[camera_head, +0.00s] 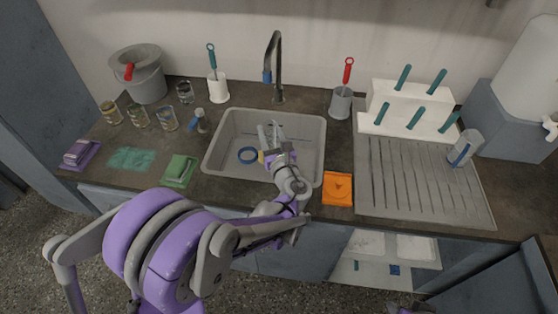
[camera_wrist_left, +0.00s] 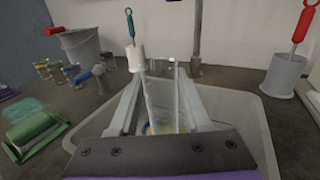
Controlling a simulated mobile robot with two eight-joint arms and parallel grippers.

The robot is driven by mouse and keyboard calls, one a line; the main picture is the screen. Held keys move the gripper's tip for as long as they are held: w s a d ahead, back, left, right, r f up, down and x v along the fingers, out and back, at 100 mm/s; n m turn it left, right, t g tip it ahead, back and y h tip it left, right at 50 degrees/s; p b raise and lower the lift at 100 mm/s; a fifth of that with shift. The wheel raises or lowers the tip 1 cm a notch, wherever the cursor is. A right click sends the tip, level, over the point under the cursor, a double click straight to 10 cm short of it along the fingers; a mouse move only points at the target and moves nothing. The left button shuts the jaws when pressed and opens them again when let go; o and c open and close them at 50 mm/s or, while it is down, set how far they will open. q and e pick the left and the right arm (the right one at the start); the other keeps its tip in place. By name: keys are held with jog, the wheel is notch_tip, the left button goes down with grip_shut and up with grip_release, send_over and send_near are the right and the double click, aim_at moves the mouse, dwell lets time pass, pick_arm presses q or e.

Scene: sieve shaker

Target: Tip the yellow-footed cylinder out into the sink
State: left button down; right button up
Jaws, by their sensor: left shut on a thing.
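My left gripper (camera_head: 274,150) reaches over the sink (camera_head: 225,150) and is shut on a clear cylinder (camera_wrist_left: 164,100). In the wrist view the cylinder stands between the two fingers, its top rim away from the palm. A bit of its yellow foot (camera_head: 261,157) shows beside the gripper in the head view. The cylinder is within the sink's outline; its exact tilt and any liquid in it are hard to tell. My right gripper is not in view.
A blue ring (camera_head: 248,155) lies in the sink. The tap (camera_head: 275,65) stands behind it. Right are an orange item (camera_head: 338,189), a ribbed drainboard (camera_head: 420,185) and a white peg rack (camera_head: 410,105).

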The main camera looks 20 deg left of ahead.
pick_arm(q)
jog(key=s+a+n+g+y+b, duration=0.3)
jog(key=a+g+b, duration=0.1)
jog(key=a, duration=0.3)
jog(key=shift+f+n+g+y, duration=0.15)
jog(key=shift+n+g+y, duration=0.15)
jog(key=shift+y, duration=0.1)
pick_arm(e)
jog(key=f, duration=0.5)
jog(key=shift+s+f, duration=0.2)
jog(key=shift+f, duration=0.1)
pick_arm(q)
jog(key=shift+d, duration=0.1)
